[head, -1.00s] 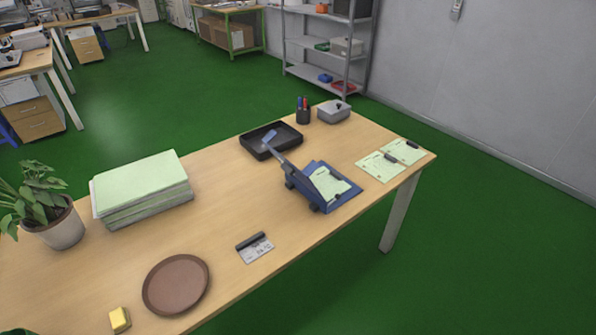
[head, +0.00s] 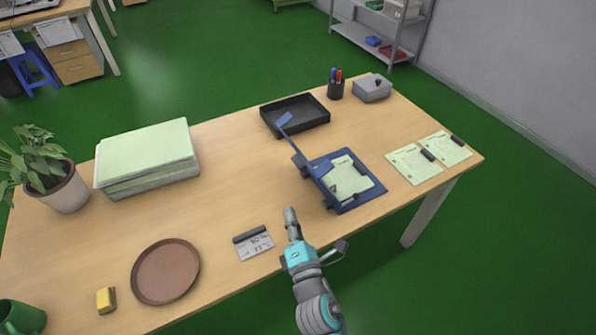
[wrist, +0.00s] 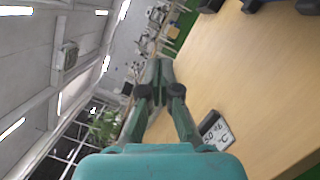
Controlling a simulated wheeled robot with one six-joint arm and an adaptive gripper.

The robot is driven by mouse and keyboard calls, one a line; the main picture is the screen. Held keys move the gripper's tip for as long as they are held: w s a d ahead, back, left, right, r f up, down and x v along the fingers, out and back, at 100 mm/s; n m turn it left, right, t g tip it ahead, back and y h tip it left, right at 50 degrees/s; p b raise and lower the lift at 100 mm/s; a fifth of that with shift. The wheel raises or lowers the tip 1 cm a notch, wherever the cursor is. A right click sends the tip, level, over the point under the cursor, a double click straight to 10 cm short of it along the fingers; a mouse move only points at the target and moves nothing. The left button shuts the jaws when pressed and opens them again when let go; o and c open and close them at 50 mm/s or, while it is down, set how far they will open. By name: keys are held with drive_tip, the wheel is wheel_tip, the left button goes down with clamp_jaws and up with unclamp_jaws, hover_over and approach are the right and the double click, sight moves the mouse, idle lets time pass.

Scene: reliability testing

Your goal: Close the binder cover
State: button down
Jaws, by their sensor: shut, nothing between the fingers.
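The blue binder (head: 372,192) lies open on the table, right of centre in the head view, with pale green sheets (head: 346,174) in it. Its cover (head: 314,183) stands raised along the left side, seen nearly edge-on. A thin arm with a blue tab (head: 284,119) reaches from it toward the black tray. My gripper (head: 290,212) is shut and empty, in front and to the left of the binder, apart from it. In the wrist view the fingertips (wrist: 158,68) meet. Dark blue parts, probably of the binder, show at that view's top edge (wrist: 310,5).
A small display (head: 254,244) stands close left of my gripper. A black tray (head: 322,121), pen cup (head: 336,90) and grey box (head: 372,92) are behind the binder. Clipped sheets (head: 414,165) lie to its right. A brown plate (head: 166,271) and paper stack (head: 150,160) are left.

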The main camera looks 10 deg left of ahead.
drive_tip(key=w+r, duration=0.3)
drive_tip(key=w, duration=0.7)
drive_tip(key=shift+w+a, duration=0.2)
idle(0.5)
